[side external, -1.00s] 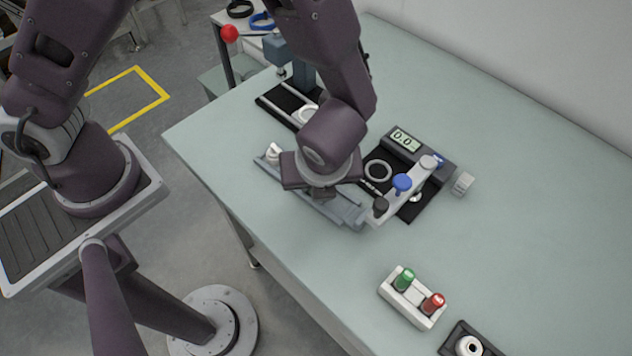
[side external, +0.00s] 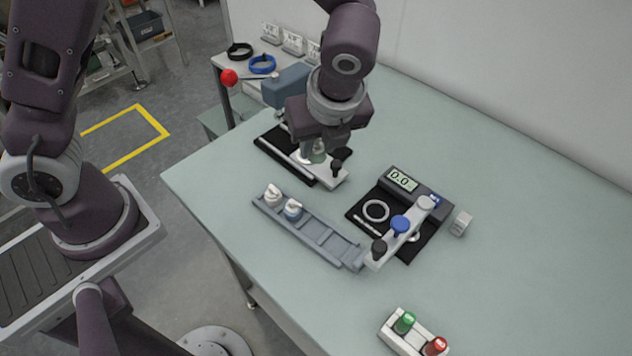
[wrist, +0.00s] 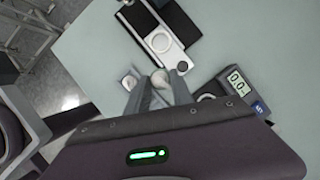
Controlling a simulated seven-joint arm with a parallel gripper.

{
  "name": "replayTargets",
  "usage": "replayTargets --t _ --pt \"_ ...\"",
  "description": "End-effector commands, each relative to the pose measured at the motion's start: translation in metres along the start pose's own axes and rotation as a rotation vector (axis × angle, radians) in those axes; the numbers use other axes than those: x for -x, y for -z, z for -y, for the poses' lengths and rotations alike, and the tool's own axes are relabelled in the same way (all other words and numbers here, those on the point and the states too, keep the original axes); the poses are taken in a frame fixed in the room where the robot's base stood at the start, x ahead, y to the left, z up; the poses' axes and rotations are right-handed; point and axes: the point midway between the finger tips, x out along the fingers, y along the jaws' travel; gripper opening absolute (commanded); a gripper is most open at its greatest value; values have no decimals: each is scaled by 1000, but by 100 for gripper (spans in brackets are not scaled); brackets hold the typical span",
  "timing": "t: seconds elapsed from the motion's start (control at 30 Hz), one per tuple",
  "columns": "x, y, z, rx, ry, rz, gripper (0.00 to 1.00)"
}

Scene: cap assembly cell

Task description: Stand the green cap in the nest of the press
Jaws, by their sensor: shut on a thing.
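My gripper (side external: 319,148) is shut on a small pale cap with a faint green tint (side external: 318,157), held over the press slide. In the wrist view the cap (wrist: 160,78) shows between my fingertips (wrist: 160,88). The press (side external: 288,86) has a blue-grey head, a red ball lever (side external: 229,77) and a light slide (side external: 328,178) with a black knob. Its nest (wrist: 159,40) shows as a pale round on the slide in the wrist view, ahead of the held cap. My gripper partly hides it in the side view.
A white holder with green and red pieces (side external: 404,322) is at front. The right table is clear.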

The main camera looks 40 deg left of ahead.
Motion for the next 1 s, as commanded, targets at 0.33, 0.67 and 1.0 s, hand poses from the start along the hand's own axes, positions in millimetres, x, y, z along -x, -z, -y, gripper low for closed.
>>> replayTargets --t 0.33,0.67,1.0 --pt "-36 -77 11 152 -69 -2 11" --pt "-75 -59 11 151 -69 -2 11" --pt "-94 -51 11 151 -66 -2 11"
